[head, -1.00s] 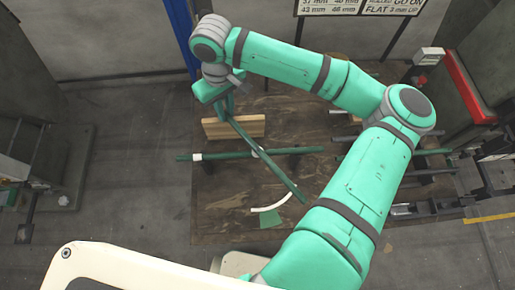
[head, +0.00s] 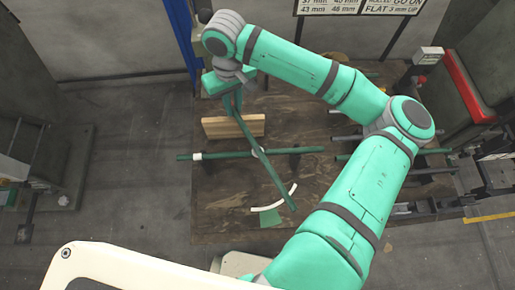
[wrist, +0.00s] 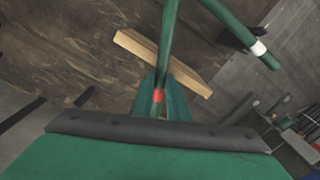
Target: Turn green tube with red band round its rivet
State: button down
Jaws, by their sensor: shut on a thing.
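The green tube with the red band (head: 273,180) runs at a slant from my gripper down to the white curved strip on the table. Its red band (wrist: 158,96) shows at the jaws in the wrist view. My gripper (head: 232,104) is shut on the tube near its upper end; it also shows in the wrist view (wrist: 162,108). A second green tube with a white band (head: 220,155) lies crosswise, and the slanted tube crosses it near a pale round spot (head: 257,152). The rivet itself is too small to make out there.
A wooden block (head: 233,126) stands just beyond the crossing. The white curved strip (head: 273,198) and a green patch (head: 270,219) lie near the tube's lower end. Several bars and a red-topped machine (head: 468,86) stand at the right. Bare brown table (head: 218,215) shows at the front left.

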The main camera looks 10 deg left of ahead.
jog(key=shift+w+d+m, duration=0.45)
jog(key=shift+d+m, duration=0.05)
jog(key=shift+w+d+m, duration=0.6)
jog(key=shift+d+m, duration=0.2)
jog(key=shift+d, duration=0.15)
jog(key=c, duration=1.6)
grip_release()
jog(key=shift+c, duration=0.2)
jog(key=shift+s, duration=0.1)
notch_tip(320, 180, up, 11)
jog(key=shift+f, duration=0.1)
